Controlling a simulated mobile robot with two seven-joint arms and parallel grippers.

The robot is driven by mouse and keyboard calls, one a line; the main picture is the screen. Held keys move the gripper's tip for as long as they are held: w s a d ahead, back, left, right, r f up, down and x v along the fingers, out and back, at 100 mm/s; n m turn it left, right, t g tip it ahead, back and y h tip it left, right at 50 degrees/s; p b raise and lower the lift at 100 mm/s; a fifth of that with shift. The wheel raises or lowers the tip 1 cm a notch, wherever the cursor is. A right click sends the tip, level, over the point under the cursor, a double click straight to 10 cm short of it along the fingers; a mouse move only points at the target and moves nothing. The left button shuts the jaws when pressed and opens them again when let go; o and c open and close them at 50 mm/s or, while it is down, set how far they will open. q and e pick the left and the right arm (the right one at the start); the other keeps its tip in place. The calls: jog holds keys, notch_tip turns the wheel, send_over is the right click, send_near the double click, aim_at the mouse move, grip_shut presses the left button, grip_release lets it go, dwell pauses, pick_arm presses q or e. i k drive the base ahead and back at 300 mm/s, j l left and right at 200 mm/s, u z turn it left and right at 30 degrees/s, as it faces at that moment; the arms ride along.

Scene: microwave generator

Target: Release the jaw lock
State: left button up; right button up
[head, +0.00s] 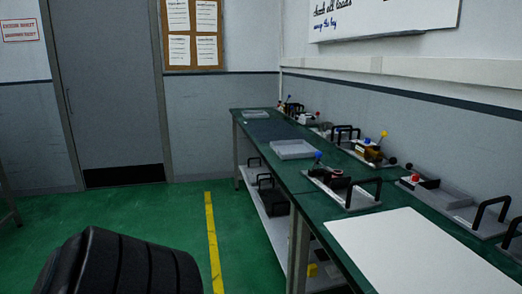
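Several small bench devices stand along a green workbench on the right. A near device (341,186) has a blue-knobbed lever and a black handle on a grey base. Behind it is a device (370,153) with a yellow-knobbed lever and an orange-brown body. Another device (424,181) with a red knob sits against the wall. A further group (292,106) stands at the far end. I cannot tell which part is a jaw lock or its state. Neither of my grippers is in view.
The green workbench (262,155) carries a grey tray (293,149) and a white sheet (408,252). A lower shelf (262,203) holds black items. Green floor with a yellow line (212,240) is open left of the bench. A grey door (108,95) stands behind.

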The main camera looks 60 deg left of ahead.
aim_at(318, 154)
jog(key=u, duration=1.5)
jog(key=i+j+z, duration=0.1)
jog(key=j+z, duration=0.15)
jog(key=z, duration=0.25)
jog(key=i+j+z, duration=0.1)
jog(key=j+z, duration=0.15)
jog(key=z, duration=0.2)
jog(key=j+z, duration=0.4)
jog(key=j, duration=0.5)
jog(key=j+z, duration=0.1)
jog(key=j, duration=1.1)
jog(key=j+z, duration=0.1)
jog(key=j, duration=1.1)
jog(key=k, duration=0.05)
